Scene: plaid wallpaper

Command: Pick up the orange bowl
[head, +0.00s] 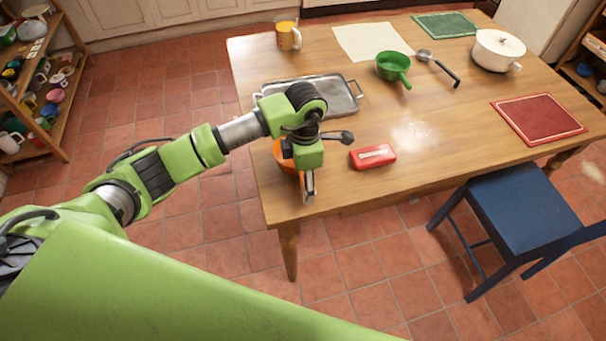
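The orange bowl (280,156) is at the near left edge of the wooden table, mostly hidden behind my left wrist and gripper. Only part of its left side and a little orange to the right of the wrist show. My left gripper (308,190) points down at the bowl's near side. Its fingers overlap the bowl in the picture, and I cannot tell whether they touch it or are closed on its rim. My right gripper is not in view.
On the table (420,135), a red box (372,156) lies just right of the gripper. A metal tray (335,92) is behind it. A blue chair (525,205) is at right.

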